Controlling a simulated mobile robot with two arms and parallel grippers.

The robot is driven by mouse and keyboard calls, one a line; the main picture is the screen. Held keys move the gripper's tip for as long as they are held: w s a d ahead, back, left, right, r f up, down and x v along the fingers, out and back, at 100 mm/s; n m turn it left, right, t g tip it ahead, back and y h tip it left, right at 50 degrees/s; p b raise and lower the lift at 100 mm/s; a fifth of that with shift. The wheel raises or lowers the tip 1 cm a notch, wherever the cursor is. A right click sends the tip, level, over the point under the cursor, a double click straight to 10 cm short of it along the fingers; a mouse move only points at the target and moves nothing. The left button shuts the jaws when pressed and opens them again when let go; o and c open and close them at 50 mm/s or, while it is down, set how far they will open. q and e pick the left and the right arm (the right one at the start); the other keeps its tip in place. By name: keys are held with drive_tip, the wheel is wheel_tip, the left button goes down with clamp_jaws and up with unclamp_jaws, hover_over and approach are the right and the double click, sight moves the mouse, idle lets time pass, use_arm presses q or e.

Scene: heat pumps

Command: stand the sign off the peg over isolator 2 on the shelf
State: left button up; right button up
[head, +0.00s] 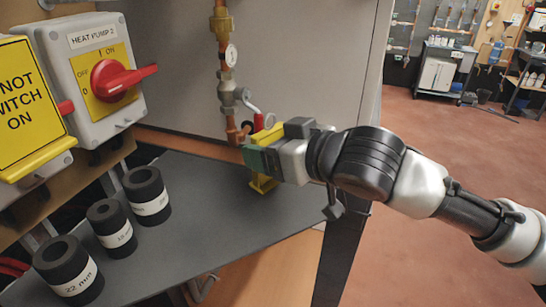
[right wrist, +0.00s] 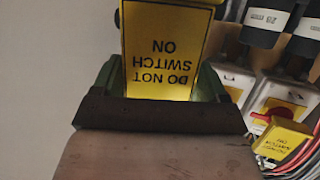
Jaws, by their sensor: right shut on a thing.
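My right gripper (head: 258,157) is shut on a yellow sign (head: 263,184) above the right part of the dark grey shelf (head: 215,225). Only the sign's edges show around the fingers in the head view; its lower end is close to the shelf, and I cannot tell whether it touches. In the right wrist view the sign (right wrist: 160,45) is between the green fingers (right wrist: 160,85), its text "DO NOT SWITCH ON" upside down in the picture. Isolator 2 (head: 88,48), labelled "HEAT PUMP 2", has a red handle (head: 113,80) and no sign in front. My left gripper is out of view.
Three black insulation pieces (head: 147,195) stand on the shelf's left part. Another yellow sign (head: 25,105) hangs at the far left, over another isolator. A copper pipe with gauge and valve (head: 227,95) rises behind my right gripper. The shelf's middle is clear.

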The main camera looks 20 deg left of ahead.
wheel_tip(320, 180, down, 3)
drive_tip(key=shift+r+p, duration=0.2)
drive_tip(key=shift+p, duration=0.15)
drive_tip(key=shift+f, duration=0.35)
drive_tip(key=shift+f, duration=0.1)
drive_tip(key=o, duration=0.8)
